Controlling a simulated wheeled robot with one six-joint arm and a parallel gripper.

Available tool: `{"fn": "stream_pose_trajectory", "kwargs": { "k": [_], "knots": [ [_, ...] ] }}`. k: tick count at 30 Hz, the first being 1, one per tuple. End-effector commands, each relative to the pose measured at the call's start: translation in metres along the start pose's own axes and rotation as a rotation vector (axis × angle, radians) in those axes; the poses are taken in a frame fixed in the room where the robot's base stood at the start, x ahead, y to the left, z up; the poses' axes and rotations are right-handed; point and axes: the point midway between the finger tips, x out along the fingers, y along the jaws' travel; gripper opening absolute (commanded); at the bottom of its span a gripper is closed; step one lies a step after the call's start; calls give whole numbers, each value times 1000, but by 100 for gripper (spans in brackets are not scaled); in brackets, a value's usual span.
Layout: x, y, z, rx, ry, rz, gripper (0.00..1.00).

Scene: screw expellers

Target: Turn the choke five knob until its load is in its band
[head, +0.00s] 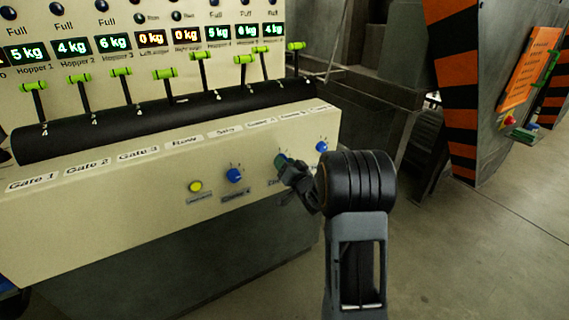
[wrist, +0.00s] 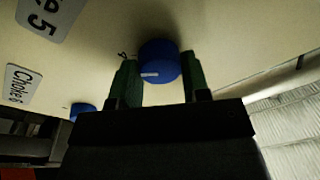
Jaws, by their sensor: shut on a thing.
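The choke five knob (wrist: 160,60) is a round blue knob with a white pointer line, standing on the cream panel. In the wrist view it sits between the two green fingers of my gripper (wrist: 154,84), which is shut on it. Its pointer line faces left and slightly down in that view, below a printed 4. A label ending in "e 5" (wrist: 50,15) lies up and left of it. In the head view my gripper (head: 284,161) is at the panel front and mostly covers this knob. I see no readable choke load or band.
Another blue knob (head: 321,146) is to the right of my gripper; a blue knob (head: 234,175) and a yellow button (head: 195,186) are to its left. The Choke 6 label (wrist: 22,85) shows in the wrist view. Green-handled levers (head: 163,74) and hopper readouts stand above.

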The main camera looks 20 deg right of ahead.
Motion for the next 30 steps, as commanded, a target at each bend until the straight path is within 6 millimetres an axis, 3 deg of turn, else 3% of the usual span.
{"fn": "stream_pose_trajectory", "kwargs": {
  "k": [23,24,30],
  "knots": [
    [0,0,1,94,5,8,19],
    [0,0,1,94,5,8,44],
    [0,0,1,92,5,8,63]
  ]
}}
